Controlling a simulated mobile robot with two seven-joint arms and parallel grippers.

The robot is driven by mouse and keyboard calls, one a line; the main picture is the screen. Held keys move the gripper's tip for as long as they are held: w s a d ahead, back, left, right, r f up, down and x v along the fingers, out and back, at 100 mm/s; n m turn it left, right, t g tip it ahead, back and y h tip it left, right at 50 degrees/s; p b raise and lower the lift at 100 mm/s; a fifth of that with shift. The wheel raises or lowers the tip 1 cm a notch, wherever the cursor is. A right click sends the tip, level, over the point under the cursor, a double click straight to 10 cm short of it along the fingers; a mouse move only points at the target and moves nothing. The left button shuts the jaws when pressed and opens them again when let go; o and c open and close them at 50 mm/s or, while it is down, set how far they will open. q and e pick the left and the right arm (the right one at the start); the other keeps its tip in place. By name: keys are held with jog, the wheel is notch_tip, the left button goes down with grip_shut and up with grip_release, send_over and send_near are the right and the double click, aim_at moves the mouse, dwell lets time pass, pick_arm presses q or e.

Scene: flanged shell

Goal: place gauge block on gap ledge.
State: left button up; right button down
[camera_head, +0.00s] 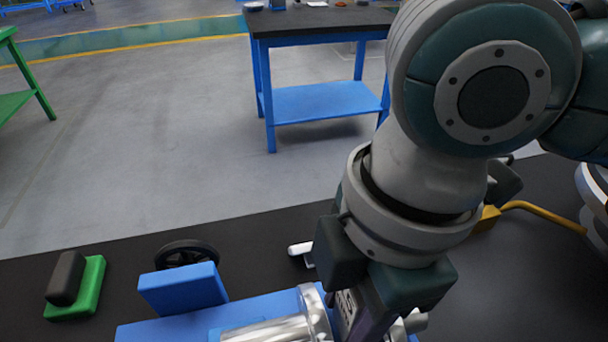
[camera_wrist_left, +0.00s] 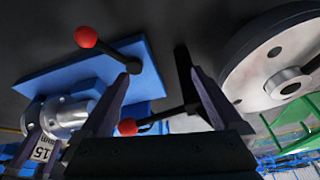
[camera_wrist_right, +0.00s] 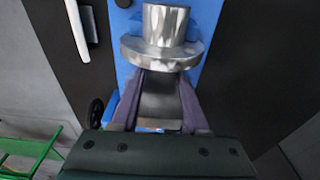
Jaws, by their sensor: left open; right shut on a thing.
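The gauge block (camera_wrist_left: 42,150), marked 15 mm, is held between the fingers of my right gripper. In the right wrist view its dark face (camera_wrist_right: 160,100) shows between the fingertips (camera_wrist_right: 158,90), close to a metal flange (camera_wrist_right: 160,53). In the head view my right gripper (camera_head: 352,310) is over the shiny flanged shell (camera_head: 265,330), beside its flange (camera_head: 315,312). The shell lies on a blue base (camera_head: 160,330). The gap ledge is hidden, and I cannot tell whether the block touches it. My left gripper (camera_wrist_left: 160,100) is open and empty, outside the head view.
A green block with a dark top (camera_head: 75,285), a black handwheel (camera_head: 186,253) and a yellow handle (camera_head: 540,211) are on the dark table. Red-knobbed levers (camera_wrist_left: 86,37) and a big grey disc (camera_wrist_left: 285,65) show in the left wrist view. The table's left front is bare.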

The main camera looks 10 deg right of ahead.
jog(key=shift+f, duration=0.35)
jog(key=shift+f, duration=0.15)
jog(key=shift+c, duration=2)
grip_release()
notch_tip(320, 180, up, 12)
jog(key=d+p, duration=0.1)
jog(key=p, duration=0.1)
jog(key=shift+d+p, duration=0.2)
jog(key=shift+p, duration=0.2)
